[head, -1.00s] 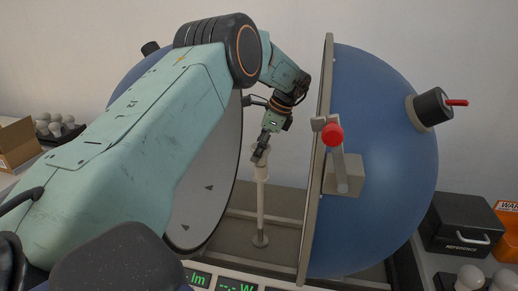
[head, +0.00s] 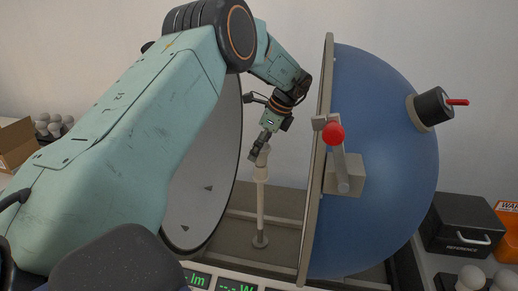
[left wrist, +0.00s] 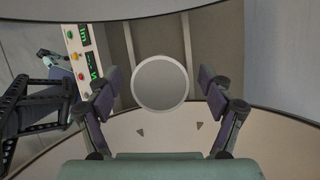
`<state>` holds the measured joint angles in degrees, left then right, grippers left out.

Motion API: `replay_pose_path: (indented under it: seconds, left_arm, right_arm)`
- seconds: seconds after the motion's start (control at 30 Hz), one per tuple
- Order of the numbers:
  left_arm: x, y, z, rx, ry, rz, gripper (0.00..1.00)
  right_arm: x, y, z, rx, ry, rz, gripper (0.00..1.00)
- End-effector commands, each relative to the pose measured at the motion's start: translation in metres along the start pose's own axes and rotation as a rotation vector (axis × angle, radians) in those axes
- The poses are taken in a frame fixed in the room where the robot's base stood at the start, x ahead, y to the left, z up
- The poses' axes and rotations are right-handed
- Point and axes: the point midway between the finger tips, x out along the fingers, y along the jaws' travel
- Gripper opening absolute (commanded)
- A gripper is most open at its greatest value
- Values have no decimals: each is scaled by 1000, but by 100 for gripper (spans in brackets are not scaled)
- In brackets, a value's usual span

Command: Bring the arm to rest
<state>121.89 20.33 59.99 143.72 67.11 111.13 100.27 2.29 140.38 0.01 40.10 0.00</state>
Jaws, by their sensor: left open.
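My left gripper (head: 259,153) is at the top of a pale upright post (head: 261,205) between the two halves of the open sphere. In the left wrist view my left gripper (left wrist: 160,84) has its two fingers wide apart. A round grey disc with a pale rim (left wrist: 160,82) shows between them, apart from both fingers. It lies in line with the post, but I cannot tell if it is a bulb or the post's top. In the head view my arm covers much of the left half. My right gripper does not show.
The blue right half (head: 385,150) of the sphere, with its metal rim and red-knobbed handle (head: 334,134), stands close right of my gripper. The white inner face (head: 205,205) is on the left. A black REFERENCE box (head: 463,225), bulbs (head: 472,277) and a cardboard box (head: 15,143) lie outside.

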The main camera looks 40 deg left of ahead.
Motion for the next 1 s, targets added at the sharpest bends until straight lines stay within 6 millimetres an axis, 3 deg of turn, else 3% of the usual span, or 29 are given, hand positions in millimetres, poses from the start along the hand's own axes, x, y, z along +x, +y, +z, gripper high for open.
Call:
replay_pose_path:
  seconds: [0.2,0.43,0.83,1.0]
  left_arm:
    - [-38,-1,0,-1,1,-5,81]
    - [-64,-1,0,1,0,-3,81]
    - [-68,0,0,0,0,-1,81]
    - [-57,0,0,1,0,1,81]
  right_arm:
    - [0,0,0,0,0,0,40]
    - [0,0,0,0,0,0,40]
    - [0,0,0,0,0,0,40]
    - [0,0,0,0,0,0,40]
